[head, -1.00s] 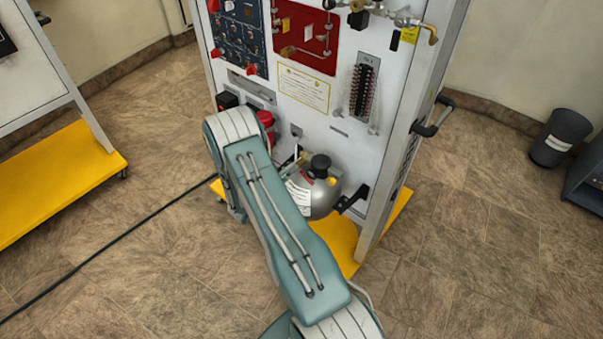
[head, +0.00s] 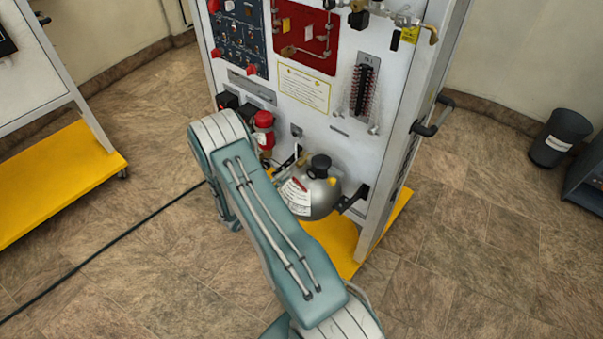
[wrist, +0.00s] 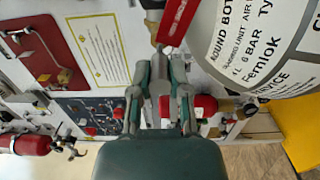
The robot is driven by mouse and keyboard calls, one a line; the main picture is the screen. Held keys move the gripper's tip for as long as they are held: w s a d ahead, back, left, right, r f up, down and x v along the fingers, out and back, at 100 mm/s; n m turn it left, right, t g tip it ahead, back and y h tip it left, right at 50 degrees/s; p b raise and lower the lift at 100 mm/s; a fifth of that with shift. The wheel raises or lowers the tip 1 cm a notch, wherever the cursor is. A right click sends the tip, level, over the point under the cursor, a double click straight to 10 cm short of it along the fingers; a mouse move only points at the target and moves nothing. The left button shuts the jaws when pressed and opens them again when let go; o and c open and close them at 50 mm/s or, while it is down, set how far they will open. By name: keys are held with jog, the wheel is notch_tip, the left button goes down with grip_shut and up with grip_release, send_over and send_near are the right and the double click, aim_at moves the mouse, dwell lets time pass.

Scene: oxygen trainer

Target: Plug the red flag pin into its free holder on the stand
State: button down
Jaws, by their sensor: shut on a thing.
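The red flag pin (wrist: 178,22) has a flat red flag with pale lettering, at the top middle of the wrist view. My gripper (wrist: 159,62) is shut on the pin's lower end, with the flag sticking out beyond the fingertips. In the wrist view the flag is just left of the round silver bottle (wrist: 265,45). In the head view my arm hides the gripper. The stand (head: 395,130) is the white upright panel. I cannot make out for certain which fitting on it is the free holder.
The silver bottle (head: 325,198) sits low on the stand, with a black knob on top. A red cylinder (head: 264,128) is left of it. A black handle (head: 432,122) juts from the stand's right side. A black bin (head: 560,137) stands at right. Floor between is clear.

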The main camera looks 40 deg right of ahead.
jog(key=shift+s+a, duration=0.1)
jog(key=shift+a, duration=1.25)
